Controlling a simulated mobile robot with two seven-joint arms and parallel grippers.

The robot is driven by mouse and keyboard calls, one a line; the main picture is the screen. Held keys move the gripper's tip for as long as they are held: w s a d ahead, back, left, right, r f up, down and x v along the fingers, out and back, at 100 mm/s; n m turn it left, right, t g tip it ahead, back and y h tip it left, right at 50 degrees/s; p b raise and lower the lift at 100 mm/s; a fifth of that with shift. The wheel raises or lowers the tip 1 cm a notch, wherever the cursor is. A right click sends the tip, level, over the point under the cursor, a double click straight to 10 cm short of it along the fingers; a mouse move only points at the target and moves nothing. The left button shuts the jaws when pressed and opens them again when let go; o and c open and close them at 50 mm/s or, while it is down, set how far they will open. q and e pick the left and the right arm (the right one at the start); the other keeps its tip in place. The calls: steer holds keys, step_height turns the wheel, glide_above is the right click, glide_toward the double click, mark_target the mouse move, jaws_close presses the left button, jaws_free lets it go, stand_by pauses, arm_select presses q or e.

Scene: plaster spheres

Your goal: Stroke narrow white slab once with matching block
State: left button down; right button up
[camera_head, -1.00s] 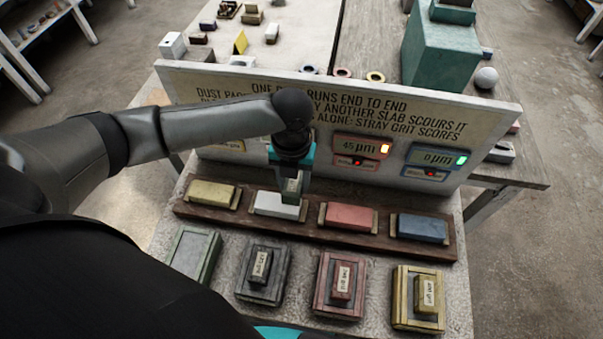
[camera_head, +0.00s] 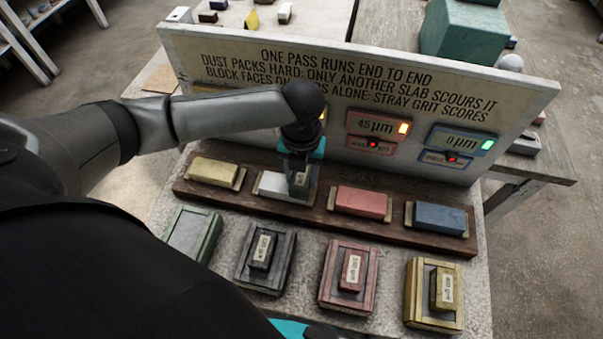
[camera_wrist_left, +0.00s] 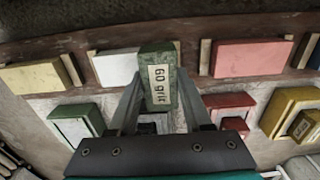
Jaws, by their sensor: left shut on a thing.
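My left gripper (camera_head: 300,172) is shut on a small green block (camera_wrist_left: 157,72) with a pale label reading "60 grit". The narrow white slab (camera_head: 271,186) lies on a dark wooden rail, second from the left. It also shows in the left wrist view (camera_wrist_left: 115,68), partly hidden behind the block. The block is over the right end of the white slab; I cannot tell whether it touches. The green tray (camera_head: 192,234) at the front left holds no block.
On the rail (camera_head: 325,216) are yellow (camera_head: 214,171), pink (camera_head: 361,201) and blue (camera_head: 440,218) slabs. Dark (camera_head: 245,277), pink (camera_head: 331,294) and yellow (camera_head: 413,311) trays in front hold labelled blocks. An upright sign board (camera_head: 500,88) with lit displays stands close behind.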

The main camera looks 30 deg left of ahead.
mark_target(267, 181)
arm_select(q)
steer(key=shift+f, duration=0.6)
stand_by(1.0)
steer(key=shift+a, duration=0.1)
steer(key=shift+s+a+p, duration=0.3)
steer(key=shift+a+p, duration=0.4)
steer(key=shift+a, duration=0.2)
steer(key=shift+s+a+p, duration=0.25)
steer(key=shift+a+p, duration=0.45)
steer(key=shift+a, duration=0.35)
steer(key=shift+a, duration=0.15)
steer(key=shift+s+a+p, duration=0.15)
steer(key=shift+a+p, duration=0.3)
steer(key=shift+a, duration=0.1)
steer(key=shift+s+a+p, duration=0.25)
steer(key=shift+a+p, duration=0.3)
steer(key=shift+a, duration=0.3)
steer(key=shift+a, duration=0.2)
